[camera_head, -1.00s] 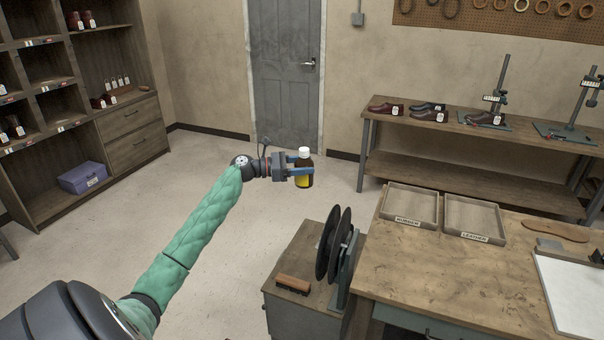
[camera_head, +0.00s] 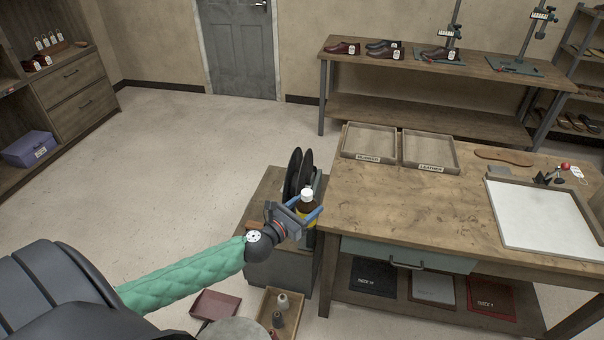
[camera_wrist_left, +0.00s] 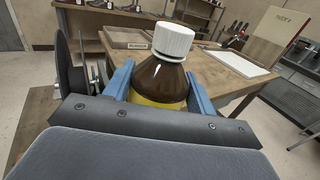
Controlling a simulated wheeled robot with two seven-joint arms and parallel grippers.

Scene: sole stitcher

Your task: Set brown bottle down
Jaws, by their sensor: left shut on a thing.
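The brown bottle (camera_head: 307,206) has a white cap and a yellow label. My left gripper (camera_head: 308,212) is shut on it, with a blue finger on each side. In the head view it is held upright or nearly so, beside the left edge of the workbench (camera_head: 400,207) and in front of the black discs on the small cabinet. The left wrist view shows the bottle (camera_wrist_left: 160,78) between the blue fingers, its base hidden by the gripper body. I cannot tell how far its base is above any surface. My right gripper is not in view.
The black discs (camera_head: 298,172) stand on the small cabinet (camera_head: 262,190) close by the bottle. Two trays, the left one (camera_head: 369,141) and one labelled leather (camera_head: 429,151), lie at the bench's back left. The bench's front left top is bare. A box with spools (camera_head: 283,312) is on the floor.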

